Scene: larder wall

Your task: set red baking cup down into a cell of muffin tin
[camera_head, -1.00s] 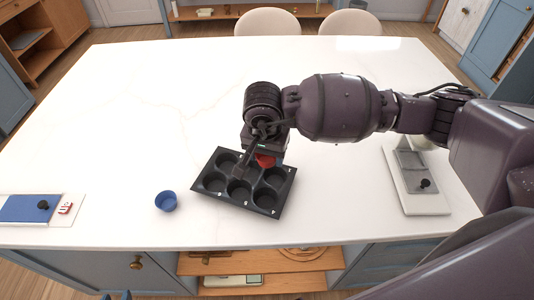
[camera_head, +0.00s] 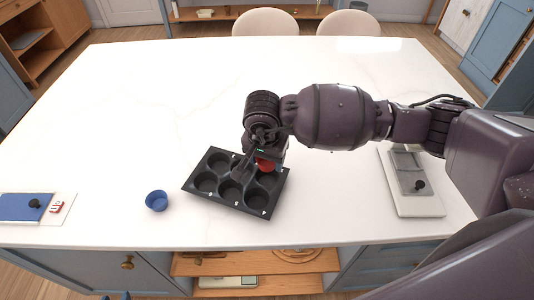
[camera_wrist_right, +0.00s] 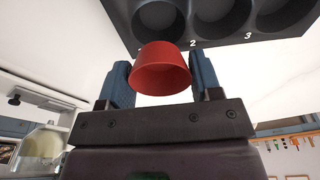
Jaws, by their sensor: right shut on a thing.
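My right gripper (camera_head: 264,157) is shut on the red baking cup (camera_head: 265,165), over the back right part of the dark muffin tin (camera_head: 212,201). In the right wrist view the red cup (camera_wrist_right: 162,72) is between the blue fingers (camera_wrist_right: 162,85), with the numbered cells of the tin (camera_wrist_right: 222,40) beyond it. The cup looks above the tin; the exact gap and the cell under it are hard to tell. The arm hides part of the tin's back edge. Small dark blue tips at the bottom left edge may be my left gripper (camera_head: 116,297).
A blue baking cup (camera_head: 156,201) stands on the white counter (camera_head: 120,120), left of the tin. A board with a blue panel (camera_head: 22,207) lies at far left. A pale board with a grey device (camera_head: 411,175) is at right. The counter's left and back are clear.

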